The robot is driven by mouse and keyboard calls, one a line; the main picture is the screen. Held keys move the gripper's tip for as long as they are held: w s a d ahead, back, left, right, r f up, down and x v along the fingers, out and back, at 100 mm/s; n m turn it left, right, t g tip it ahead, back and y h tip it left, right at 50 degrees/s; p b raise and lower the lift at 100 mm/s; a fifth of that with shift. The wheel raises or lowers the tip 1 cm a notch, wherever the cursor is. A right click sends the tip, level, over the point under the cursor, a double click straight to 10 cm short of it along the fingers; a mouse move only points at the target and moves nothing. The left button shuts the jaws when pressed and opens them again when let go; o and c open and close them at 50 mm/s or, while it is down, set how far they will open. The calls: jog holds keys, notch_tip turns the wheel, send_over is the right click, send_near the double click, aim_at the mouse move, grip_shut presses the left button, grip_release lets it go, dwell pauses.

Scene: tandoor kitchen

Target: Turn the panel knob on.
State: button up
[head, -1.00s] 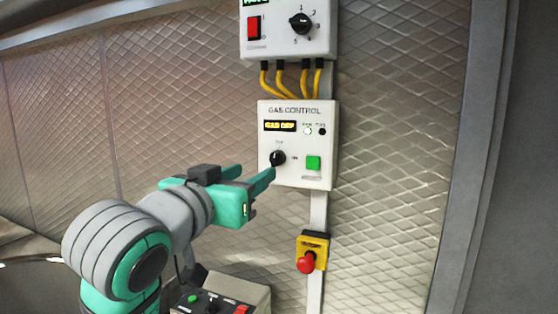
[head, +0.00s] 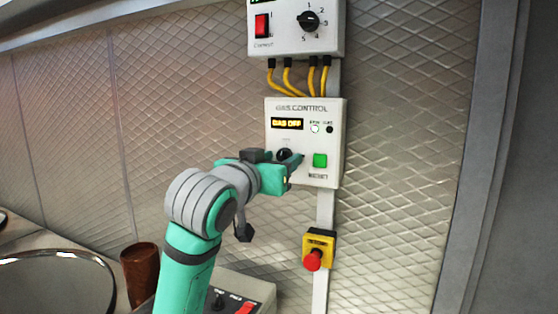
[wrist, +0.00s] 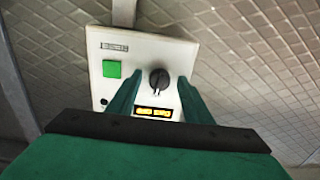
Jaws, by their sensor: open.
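The black panel knob (head: 284,155) sits on the white gas control box (head: 334,140), whose display (head: 287,124) reads GAS OFF. In the head view my gripper (head: 292,168) is at the lower part of the box and partly covers the knob. In the wrist view the knob (wrist: 159,79) shows between and just beyond the tips of my open gripper (wrist: 155,82), with one finger on each side. The jaws hold nothing. I cannot tell whether a fingertip touches the knob or the box face.
A green button (head: 320,160) is right of the knob. A red emergency button (head: 313,260) on a yellow box sits below. Yellow cables (head: 300,78) run up to another control box (head: 285,30). A brown cylinder (head: 139,268) and a round metal rim (head: 60,256) are at lower left.

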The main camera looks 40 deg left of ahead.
jog(key=c, duration=1.1)
jog(key=shift+o, duration=0.2)
jog(key=shift+m, duration=0.3)
jog(key=m, duration=0.3)
jog(key=shift+m, duration=0.3)
jog(key=m, duration=0.3)
jog(key=shift+m, duration=0.3)
jog(key=m, duration=0.4)
jog(key=shift+a, duration=0.1)
jog(key=shift+r+m, duration=0.1)
jog(key=shift+m, duration=1.8)
